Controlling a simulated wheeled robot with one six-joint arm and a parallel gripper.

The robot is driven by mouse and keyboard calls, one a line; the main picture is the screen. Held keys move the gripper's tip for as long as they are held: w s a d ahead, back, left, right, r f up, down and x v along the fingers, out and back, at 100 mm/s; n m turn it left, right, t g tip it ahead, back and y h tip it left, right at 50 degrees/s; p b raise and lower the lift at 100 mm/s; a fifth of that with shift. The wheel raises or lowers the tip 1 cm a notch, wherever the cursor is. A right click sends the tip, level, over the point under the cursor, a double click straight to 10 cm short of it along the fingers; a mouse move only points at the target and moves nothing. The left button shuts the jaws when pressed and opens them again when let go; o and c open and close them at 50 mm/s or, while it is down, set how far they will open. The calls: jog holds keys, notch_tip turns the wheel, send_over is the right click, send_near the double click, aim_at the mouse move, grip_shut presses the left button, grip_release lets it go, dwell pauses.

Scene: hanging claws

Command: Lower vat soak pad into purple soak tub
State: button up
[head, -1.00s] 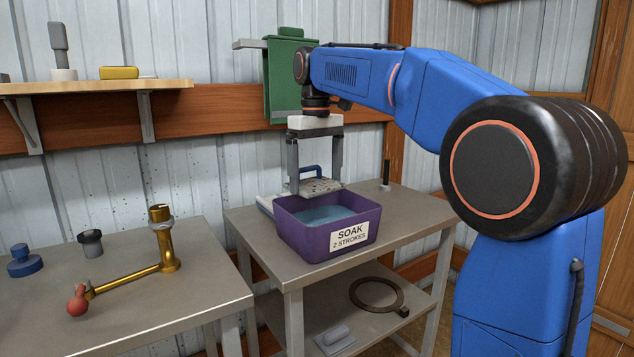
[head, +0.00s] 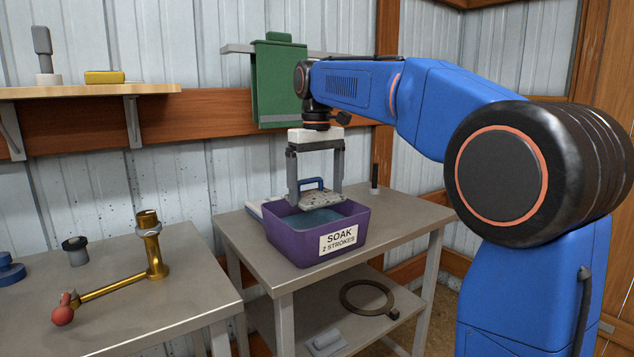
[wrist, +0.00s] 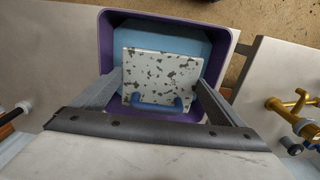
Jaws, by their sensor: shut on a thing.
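The vat soak pad (head: 316,201) is a square white slab with dark speckles and a blue loop handle. My gripper (head: 314,195) is shut on it, one finger at each side, and holds it about level. The pad is over the open mouth of the purple soak tub (head: 288,239), close to rim height. The wrist view shows the pad (wrist: 158,70) inside the outline of the tub rim (wrist: 106,45), nearer the handle-side edge. Blue liquid or lining (wrist: 195,35) shows around it. Whether the pad touches the blue is hidden.
The tub stands on a grey table with a dark upright peg (head: 374,177) at the back. A brass crank (head: 150,250) with a red knob is on the left table. A green box (head: 279,85) hangs behind my arm. A dark ring (head: 367,297) lies on the lower shelf.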

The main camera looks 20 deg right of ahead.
jog(key=shift+f, duration=3.95)
jog(key=shift+f, duration=1.5)
jog(key=o, duration=0.8)
jog(key=shift+o, duration=0.2)
